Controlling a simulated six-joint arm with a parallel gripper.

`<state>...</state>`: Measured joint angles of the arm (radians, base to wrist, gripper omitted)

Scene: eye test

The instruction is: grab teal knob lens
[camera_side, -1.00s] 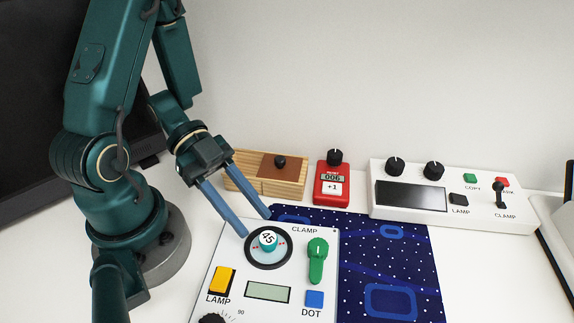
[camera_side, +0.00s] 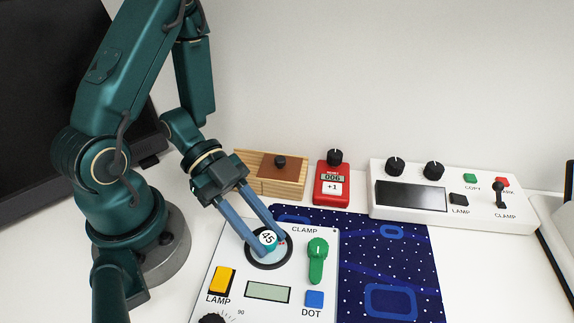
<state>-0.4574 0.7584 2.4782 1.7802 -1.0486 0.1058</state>
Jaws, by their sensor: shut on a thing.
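The teal knob lens (camera_side: 267,238) has a white top marked 45. It sits at the black ring (camera_side: 270,263) on the white panel (camera_side: 235,254). My gripper (camera_side: 268,244) has its two blue fingers on either side of the lens and is shut on it. The lens is low over the ring; I cannot tell whether it still touches the panel. Most of its teal side is hidden by the fingers.
On the panel are a green clamp lever (camera_side: 317,260), a yellow lamp switch (camera_side: 222,279) and a blue button (camera_side: 314,299). Behind stand a wooden box (camera_side: 290,188), a red counter (camera_side: 332,172) and a white console (camera_side: 475,213). A blue mat (camera_side: 400,265) lies at right.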

